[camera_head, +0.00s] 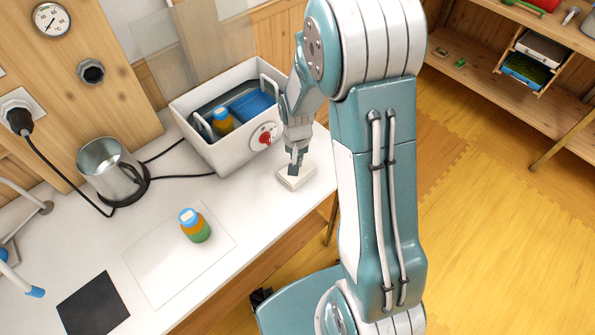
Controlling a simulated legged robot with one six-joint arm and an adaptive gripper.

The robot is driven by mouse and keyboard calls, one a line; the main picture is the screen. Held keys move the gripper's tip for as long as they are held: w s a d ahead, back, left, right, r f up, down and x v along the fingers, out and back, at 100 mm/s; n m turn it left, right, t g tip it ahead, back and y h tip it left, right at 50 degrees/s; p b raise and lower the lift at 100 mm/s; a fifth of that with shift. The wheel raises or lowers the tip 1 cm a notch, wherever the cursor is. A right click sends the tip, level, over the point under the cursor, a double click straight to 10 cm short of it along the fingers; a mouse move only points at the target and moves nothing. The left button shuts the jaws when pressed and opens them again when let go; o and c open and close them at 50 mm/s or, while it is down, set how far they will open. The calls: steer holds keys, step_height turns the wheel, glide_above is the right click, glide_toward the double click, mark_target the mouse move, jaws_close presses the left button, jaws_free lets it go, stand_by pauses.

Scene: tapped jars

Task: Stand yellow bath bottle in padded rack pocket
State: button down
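A yellow-orange bottle with a blue cap (223,124) stands in the left part of the white bath (222,155), beside a blue block-like part. A second bottle (197,228), orange and green with a blue cap, stands upright on a pale sheet on the counter. My gripper (294,168) points down to the right of the bath, just over a small white block (296,180) on the counter. Its fingers are too small to tell whether they are open or touch the block. A rack with padded pockets is not clearly visible; a tube frame with blue ends (35,291) is cut off at the left edge.
The bath has a red knob (265,139) and raised handles. A black mat (93,303) lies at front left. The counter (250,225) is clear between the pale sheet and my arm.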

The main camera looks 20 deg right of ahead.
steer(key=shift+r, duration=2.2)
steer(key=shift+r, duration=0.1)
step_height(320, 180, up, 12)
steer(key=s+a+r+n+t, duration=0.1)
steer(key=s+r+n+t, duration=0.1)
steer(key=s+r, duration=0.3)
steer(key=s+a+r+n+t, duration=0.1)
steer(key=s+r, duration=0.4)
steer(key=s, duration=0.8)
steer(key=n+t, duration=0.1)
steer(key=t, duration=0.1)
steer(key=shift+s+a+r+t, duration=0.15)
steer(key=shift+a+r+t, duration=0.15)
steer(key=shift+a+r, duration=0.05)
